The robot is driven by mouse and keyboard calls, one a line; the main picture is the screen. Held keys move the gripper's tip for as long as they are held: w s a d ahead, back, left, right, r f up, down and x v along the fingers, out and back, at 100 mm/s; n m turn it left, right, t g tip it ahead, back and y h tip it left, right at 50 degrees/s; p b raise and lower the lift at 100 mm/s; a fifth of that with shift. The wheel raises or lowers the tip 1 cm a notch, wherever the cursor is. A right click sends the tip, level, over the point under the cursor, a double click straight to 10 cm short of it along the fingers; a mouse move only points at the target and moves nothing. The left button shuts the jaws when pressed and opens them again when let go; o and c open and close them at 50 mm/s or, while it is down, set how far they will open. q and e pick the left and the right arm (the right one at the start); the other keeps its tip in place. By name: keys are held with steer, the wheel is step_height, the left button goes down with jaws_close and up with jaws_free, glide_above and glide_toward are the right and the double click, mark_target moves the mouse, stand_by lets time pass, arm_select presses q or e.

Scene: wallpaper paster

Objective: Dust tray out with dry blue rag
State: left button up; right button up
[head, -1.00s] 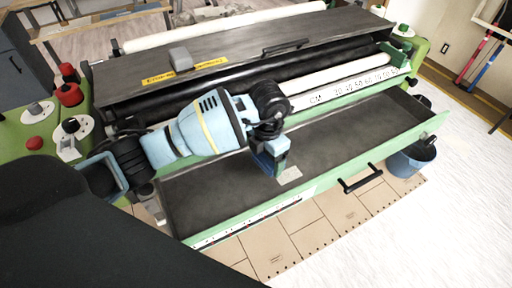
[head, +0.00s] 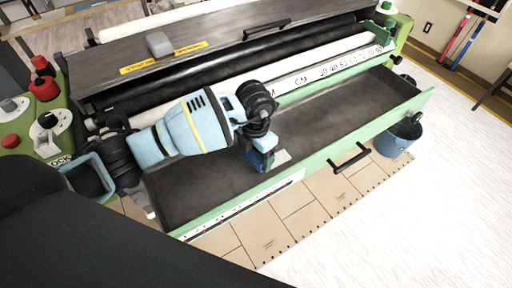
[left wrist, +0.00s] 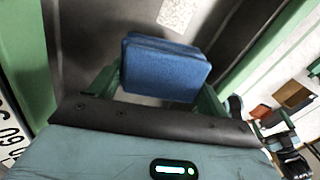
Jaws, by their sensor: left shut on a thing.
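The tray (head: 330,113) is a long, open, dark-floored drawer with a green front wall and a black handle. My left gripper (head: 260,154) is low inside it, near the front wall. It is shut on the blue rag (head: 263,163), which looks like a thick folded pad. The rag (left wrist: 165,68) shows clearly between the green fingers in the left wrist view. A pale speckled patch (head: 281,157) lies on the tray floor just right of the rag. It also shows beyond the rag in the left wrist view (left wrist: 178,14). I cannot tell whether the rag touches the floor. My right gripper is not in view.
The machine's dark cover (head: 200,48) and a white ruler bar (head: 330,70) stand behind the tray. A blue bucket (head: 397,138) stands at the tray's right end. Red knobs (head: 43,88) sit at the left. The tray's right half is clear.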

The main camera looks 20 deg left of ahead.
arm_select(q)
steer(key=shift+f+b, duration=0.3)
steer(key=shift+f, duration=1.2)
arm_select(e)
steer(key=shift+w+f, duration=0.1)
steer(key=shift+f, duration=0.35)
